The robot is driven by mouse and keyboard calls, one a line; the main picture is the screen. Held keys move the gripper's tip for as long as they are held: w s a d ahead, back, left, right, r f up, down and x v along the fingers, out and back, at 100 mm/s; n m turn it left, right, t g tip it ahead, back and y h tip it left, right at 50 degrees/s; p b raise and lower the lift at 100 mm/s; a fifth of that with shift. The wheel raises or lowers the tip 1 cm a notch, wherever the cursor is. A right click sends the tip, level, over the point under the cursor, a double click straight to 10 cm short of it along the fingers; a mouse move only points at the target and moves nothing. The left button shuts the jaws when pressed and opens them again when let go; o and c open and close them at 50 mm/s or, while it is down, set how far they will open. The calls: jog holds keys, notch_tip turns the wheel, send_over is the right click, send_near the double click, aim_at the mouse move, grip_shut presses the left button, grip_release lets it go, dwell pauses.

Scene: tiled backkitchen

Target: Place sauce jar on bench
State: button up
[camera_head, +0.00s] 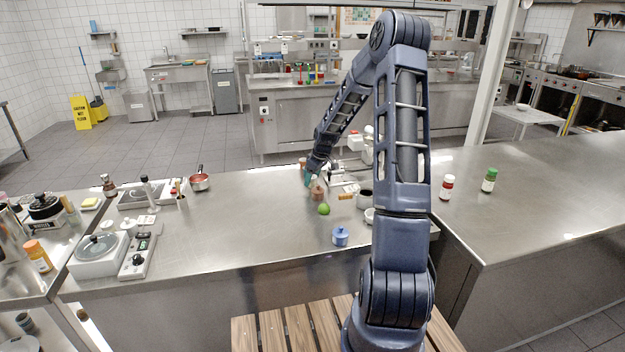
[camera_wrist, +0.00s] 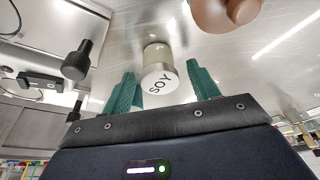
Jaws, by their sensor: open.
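A small jar (camera_wrist: 158,55) with a white lid marked "SOY" stands on the steel bench (camera_head: 250,220). In the wrist view it shows in the gap between the two teal fingertips of my gripper (camera_wrist: 162,85). The fingers are apart on either side of it, and I see no contact. In the head view my gripper (camera_head: 308,178) is low over the back middle of the bench, and the jar is mostly hidden or too small to make out there. A brown rounded item (camera_head: 317,191) stands close beside my gripper; a similar one is at the wrist view's top edge.
The front left-centre of the bench is clear.

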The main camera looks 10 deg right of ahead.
jog(key=v, duration=1.1)
jog(key=s+a+r+m+h, duration=0.2)
jog(key=s+r, duration=0.7)
jog(key=s, duration=0.2)
jog(key=s+r+m+t, duration=0.1)
jog(key=s+r+m, duration=0.2)
jog(key=s, duration=1.2)
jog(key=s+r+m+t, duration=0.1)
jog(key=s+r+m, duration=0.3)
jog(key=s, duration=1.2)
jog(key=shift+r, duration=0.4)
